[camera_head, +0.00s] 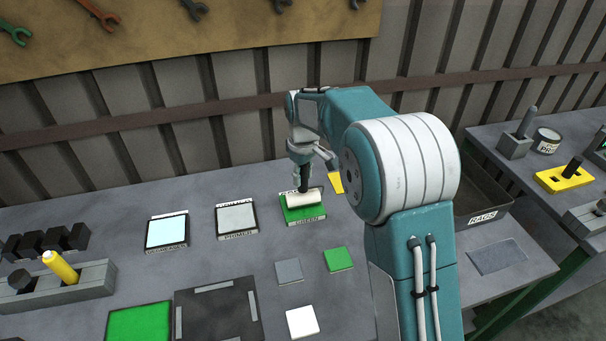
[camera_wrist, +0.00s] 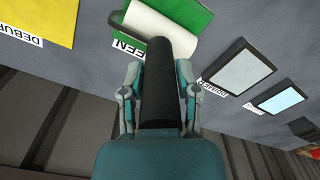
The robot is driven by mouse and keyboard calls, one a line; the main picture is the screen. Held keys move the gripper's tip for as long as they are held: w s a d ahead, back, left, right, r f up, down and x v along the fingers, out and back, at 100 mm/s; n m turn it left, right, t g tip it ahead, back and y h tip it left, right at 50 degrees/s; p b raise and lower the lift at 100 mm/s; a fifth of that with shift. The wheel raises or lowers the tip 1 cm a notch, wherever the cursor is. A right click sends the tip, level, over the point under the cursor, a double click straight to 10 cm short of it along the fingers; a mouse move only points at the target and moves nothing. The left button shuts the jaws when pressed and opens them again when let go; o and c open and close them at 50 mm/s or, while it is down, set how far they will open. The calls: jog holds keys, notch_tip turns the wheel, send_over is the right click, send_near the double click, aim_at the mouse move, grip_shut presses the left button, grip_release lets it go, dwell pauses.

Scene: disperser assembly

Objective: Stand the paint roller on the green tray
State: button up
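The paint roller has a white roller head (camera_head: 304,197) and a black handle (camera_wrist: 159,85). The head lies across the green tray (camera_head: 293,216), and the handle points up from it towards my gripper. In the wrist view the white head (camera_wrist: 160,22) is over the green tray (camera_wrist: 196,18), with a grey frame beside it. My gripper (camera_wrist: 160,78) has its fingers on both sides of the handle and looks closed on it. Whether the head presses on the tray or hovers just above it is hard to tell.
A grey-white primer tray (camera_head: 236,219) and a pale blue tray (camera_head: 167,231) are to the left. A yellow tray (camera_head: 336,183) is close on the right, partly behind my arm. Coloured squares and a holder with a yellow tool (camera_head: 60,267) are nearer the front.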

jog(key=shift+o, duration=1.2)
jog(key=shift+a, duration=0.25)
jog(key=shift+r, duration=0.25)
jog(key=r, duration=1.1)
jog(key=shift+d+r, duration=0.25)
jog(key=shift+r, duration=0.15)
jog(key=s+d+r+m+t, duration=0.1)
jog(key=s+d+r+m, duration=0.15)
jog(key=s, duration=0.55)
jog(key=s+d+r+m+t, duration=0.1)
jog(key=s+d+m+t, duration=0.1)
jog(key=s+d, duration=0.35)
jog(key=s+d+r+m+t, duration=0.1)
jog(key=s+d+m, duration=0.1)
jog(key=s, duration=0.8)
jog(key=s+d+f+m+t, duration=0.1)
jog(key=s+f+m, duration=0.1)
jog(key=s+f, duration=0.3)
jog(key=s, duration=0.3)
jog(key=shift+s+d+t, duration=0.15)
jog(key=shift+s+t, duration=0.1)
jog(key=shift+t, duration=0.05)
jog(key=shift+m, duration=0.25)
